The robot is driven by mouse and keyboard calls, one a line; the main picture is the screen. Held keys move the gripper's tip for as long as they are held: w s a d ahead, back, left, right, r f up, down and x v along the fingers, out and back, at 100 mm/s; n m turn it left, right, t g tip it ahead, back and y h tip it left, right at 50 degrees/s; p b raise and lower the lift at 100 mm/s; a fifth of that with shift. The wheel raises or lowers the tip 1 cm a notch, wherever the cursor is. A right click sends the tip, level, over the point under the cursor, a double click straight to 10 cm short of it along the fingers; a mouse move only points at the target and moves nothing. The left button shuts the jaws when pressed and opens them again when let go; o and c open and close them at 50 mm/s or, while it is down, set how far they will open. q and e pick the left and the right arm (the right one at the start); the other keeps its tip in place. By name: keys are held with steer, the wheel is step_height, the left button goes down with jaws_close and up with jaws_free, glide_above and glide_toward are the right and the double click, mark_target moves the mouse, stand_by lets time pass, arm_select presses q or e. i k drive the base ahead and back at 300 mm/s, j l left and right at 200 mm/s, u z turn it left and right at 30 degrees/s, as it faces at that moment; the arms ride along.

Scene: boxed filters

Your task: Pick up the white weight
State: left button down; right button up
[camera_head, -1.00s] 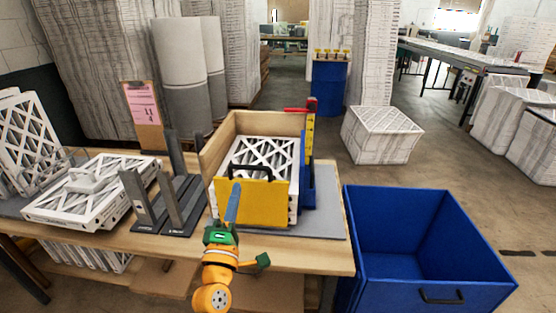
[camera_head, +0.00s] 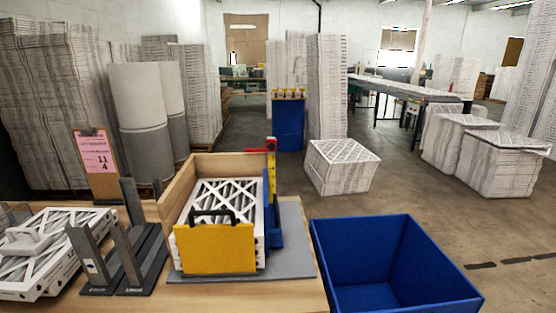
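The white weight (camera_head: 28,241) appears to be the pale block with a raised handle at the left edge of the view. It lies on top of a white framed filter (camera_head: 62,262) on the wooden table. Part of that filter is cut off by the left edge. Another white filter (camera_head: 215,193) sits in the wooden box, behind a yellow plate with a black handle (camera_head: 214,250). Neither of my grippers shows in the view.
Dark grey upright brackets (camera_head: 120,262) stand between the weight and the wooden box (camera_head: 232,166). A pink sheet on a clipboard (camera_head: 97,160) stands behind them. An open blue bin (camera_head: 395,262) is at the table's right. Stacked filters stand on the floor behind.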

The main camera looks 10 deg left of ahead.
mark_target(32, 244)
steer(key=u, duration=2)
